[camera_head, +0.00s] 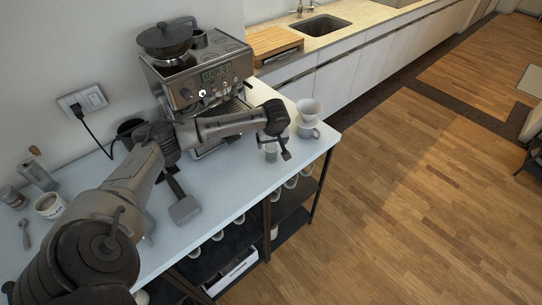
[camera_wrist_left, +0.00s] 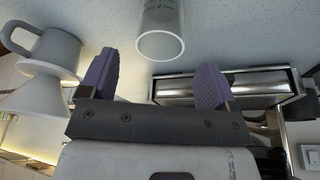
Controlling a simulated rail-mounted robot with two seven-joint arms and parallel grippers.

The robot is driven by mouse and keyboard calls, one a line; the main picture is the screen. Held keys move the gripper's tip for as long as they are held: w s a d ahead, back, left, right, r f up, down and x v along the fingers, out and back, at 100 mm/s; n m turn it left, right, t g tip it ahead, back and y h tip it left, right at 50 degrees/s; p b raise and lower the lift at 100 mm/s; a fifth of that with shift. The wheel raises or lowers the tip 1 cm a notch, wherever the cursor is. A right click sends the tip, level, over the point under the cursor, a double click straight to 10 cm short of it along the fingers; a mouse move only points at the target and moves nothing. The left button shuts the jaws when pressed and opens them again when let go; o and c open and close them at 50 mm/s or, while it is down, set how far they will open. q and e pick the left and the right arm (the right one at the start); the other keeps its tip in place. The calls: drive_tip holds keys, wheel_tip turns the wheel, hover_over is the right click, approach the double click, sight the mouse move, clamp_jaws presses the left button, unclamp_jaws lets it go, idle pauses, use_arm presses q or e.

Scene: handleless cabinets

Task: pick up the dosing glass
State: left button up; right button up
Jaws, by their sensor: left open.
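The dosing glass (camera_head: 271,153) is a small clear cylinder standing on the light worktop near its right front edge. In the left wrist view the dosing glass (camera_wrist_left: 160,32) lies ahead of the gap between my fingers, with its open rim facing the camera. My left gripper (camera_head: 279,146) is above and beside the glass in the head view. In the wrist view my left gripper (camera_wrist_left: 162,84) has its two purple pads wide apart with nothing between them. My right gripper is in neither view.
A grey mug (camera_head: 308,130) with a white dripper (camera_head: 309,108) stands close to the right of the glass. The espresso machine (camera_head: 205,75) is behind. Shelves with cups are below.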

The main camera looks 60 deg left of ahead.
sight(271, 149)
use_arm(q)
drive_tip(key=shift+b+x, duration=0.45)
drive_tip(key=shift+x, duration=2.85)
drive_tip(key=shift+d, duration=0.1)
drive_tip(key=c, duration=1)
